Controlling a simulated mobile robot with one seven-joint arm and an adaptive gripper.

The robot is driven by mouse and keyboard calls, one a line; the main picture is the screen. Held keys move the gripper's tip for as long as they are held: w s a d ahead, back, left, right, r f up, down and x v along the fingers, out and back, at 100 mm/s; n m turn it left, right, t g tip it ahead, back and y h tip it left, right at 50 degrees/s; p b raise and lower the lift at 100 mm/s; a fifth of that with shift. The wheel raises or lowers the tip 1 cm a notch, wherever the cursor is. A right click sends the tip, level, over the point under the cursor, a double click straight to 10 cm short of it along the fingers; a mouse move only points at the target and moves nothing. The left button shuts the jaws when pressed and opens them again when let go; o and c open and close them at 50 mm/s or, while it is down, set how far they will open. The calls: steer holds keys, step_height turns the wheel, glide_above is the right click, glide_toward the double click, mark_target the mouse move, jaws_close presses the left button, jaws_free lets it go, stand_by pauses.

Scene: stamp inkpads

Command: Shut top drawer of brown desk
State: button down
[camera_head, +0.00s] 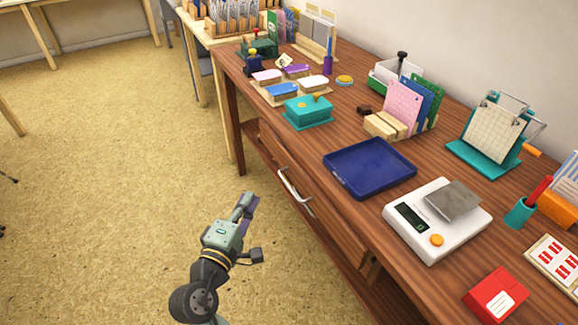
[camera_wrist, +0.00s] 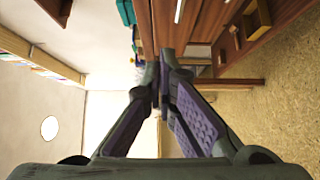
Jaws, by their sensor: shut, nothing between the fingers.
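The brown desk (camera_head: 345,115) runs along the wall at the right of the head view. Its top drawer (camera_head: 325,208) is below the desktop on the side facing the floor area, with a silver bar handle (camera_head: 295,185). How far the drawer stands out is hard to tell from this angle. The handle also shows at the top of the wrist view (camera_wrist: 179,10). My gripper (camera_head: 248,200) is shut and empty, left of the handle and apart from it. In the wrist view its fingertips (camera_wrist: 165,65) come together in front of the desk side.
On the desktop are a blue tray (camera_head: 369,166), a white scale (camera_head: 450,240), a teal box (camera_head: 308,110) and several stamp items. A lower shelf runs under the drawer. The speckled floor (camera_head: 120,150) left of my arm is clear.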

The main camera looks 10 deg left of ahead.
steer(key=w, duration=0.1)
steer(key=p, duration=0.3)
glide_toward(288, 160)
steer(key=w+a, duration=0.2)
steer(key=w, duration=0.3)
steer(key=shift+w+d, duration=0.7)
steer(key=shift+w, duration=0.05)
steer(key=shift+w+d+r+p, duration=0.1)
steer(key=shift+w+d+p, duration=0.7)
steer(key=shift+d, duration=0.3)
